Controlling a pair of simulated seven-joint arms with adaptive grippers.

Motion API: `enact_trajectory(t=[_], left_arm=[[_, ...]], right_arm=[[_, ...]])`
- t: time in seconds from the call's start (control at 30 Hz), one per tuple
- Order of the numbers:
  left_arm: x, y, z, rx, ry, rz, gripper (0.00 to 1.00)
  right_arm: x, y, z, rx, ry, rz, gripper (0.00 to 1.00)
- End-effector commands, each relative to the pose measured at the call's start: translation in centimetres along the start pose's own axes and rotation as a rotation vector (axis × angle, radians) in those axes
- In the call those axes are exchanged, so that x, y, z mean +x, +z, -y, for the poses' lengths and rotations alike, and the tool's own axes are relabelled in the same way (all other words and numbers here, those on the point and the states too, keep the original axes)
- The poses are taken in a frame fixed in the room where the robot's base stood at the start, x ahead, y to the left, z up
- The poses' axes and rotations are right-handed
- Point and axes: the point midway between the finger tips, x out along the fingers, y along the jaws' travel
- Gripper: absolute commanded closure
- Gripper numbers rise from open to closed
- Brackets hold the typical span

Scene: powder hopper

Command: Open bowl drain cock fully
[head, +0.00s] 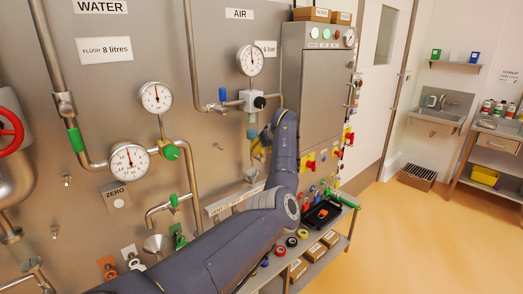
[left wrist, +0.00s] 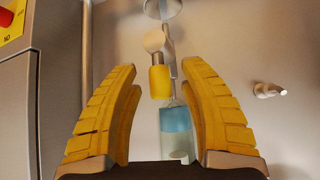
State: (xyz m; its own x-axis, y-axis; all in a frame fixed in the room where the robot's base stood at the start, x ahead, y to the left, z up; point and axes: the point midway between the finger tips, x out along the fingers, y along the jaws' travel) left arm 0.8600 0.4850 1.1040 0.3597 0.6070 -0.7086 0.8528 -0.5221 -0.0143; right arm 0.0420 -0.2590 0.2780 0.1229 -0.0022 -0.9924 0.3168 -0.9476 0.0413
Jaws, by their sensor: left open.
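The bowl drain cock (left wrist: 160,82) shows in the left wrist view as a yellow lever on a metal fitting, beside a thin pipe. The blue and clear bowl (left wrist: 174,132) sits at the fitting's end nearer my gripper in that picture. My left gripper (left wrist: 158,68) is open, its two yellow ribbed fingers on either side of the lever in the picture. No contact with the lever shows. My right gripper is not in view.
A grey cabinet (head: 320,95) with red and yellow switches stands just right of my arm. A small peg (left wrist: 268,91) sticks out of the panel. Gauges and pipes cover the panel to the left. A low bench (head: 343,238) with a black tray (head: 323,213) is below.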

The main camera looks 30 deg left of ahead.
Motion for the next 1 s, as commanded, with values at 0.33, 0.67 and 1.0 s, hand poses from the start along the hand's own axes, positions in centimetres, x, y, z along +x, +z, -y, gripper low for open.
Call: enact_trajectory(t=[0.33,0.67,1.0], left_arm=[[-5.1,0.0,-0.2,-0.003,0.005,-0.001,0.57],[-9.9,0.0,0.0,-0.002,0.002,-0.001,0.57],[-11.7,-0.1,0.1,-0.001,0.0,-0.001,0.57]], right_arm=[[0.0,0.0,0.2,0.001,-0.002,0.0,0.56],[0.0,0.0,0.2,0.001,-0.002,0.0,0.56],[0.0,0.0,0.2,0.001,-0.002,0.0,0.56]])
